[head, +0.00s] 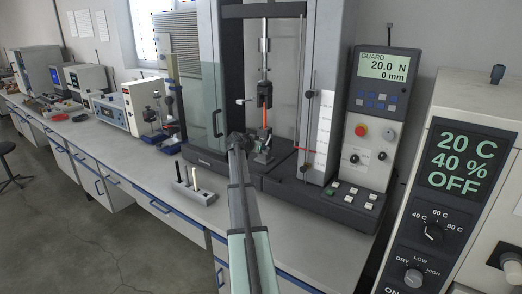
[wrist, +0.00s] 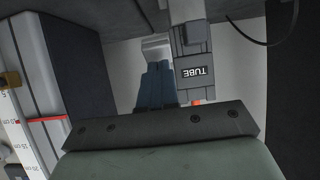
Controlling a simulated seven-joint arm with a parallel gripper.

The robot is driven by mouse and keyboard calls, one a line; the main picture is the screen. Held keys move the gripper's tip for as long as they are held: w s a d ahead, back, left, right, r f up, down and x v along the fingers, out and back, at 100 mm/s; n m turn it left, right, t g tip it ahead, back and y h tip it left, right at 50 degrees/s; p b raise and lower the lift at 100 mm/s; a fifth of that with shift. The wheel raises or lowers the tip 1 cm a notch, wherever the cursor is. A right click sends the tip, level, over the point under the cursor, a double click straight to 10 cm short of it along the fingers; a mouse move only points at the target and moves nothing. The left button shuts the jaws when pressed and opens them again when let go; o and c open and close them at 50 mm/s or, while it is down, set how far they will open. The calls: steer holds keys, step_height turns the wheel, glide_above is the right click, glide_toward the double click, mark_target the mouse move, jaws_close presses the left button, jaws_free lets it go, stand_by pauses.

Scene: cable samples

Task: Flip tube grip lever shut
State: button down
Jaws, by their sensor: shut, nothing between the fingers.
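In the head view, a dark upper grip (head: 265,95) hangs in the test frame, with a pale lever (head: 243,101) sticking out to its left. An orange-red sample (head: 265,115) runs down from it to the lower grip (head: 262,150). My gripper (head: 240,140) is left of and in front of the lower grip; its fingers are hard to make out there. In the wrist view, my gripper's dark fingers (wrist: 157,78) are shut and empty, close beside a grey grip block labelled TUBE (wrist: 194,73). A bit of orange (wrist: 196,102) shows below the block. Contact cannot be told.
A panel reading 20.0 N (head: 385,66) stands right of the frame. A red-marked scale (wrist: 42,119) is at the left of the wrist view. A rack with black and white pegs (head: 195,190) stands on the bench in front. The frame's uprights leave little room sideways.

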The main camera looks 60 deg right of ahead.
steer(key=shift+r, duration=0.2)
steer(key=d+r+v, duration=0.1)
steer(key=v, duration=1.2)
steer(key=shift+a+r, duration=0.35)
steer(key=shift+r, duration=0.15)
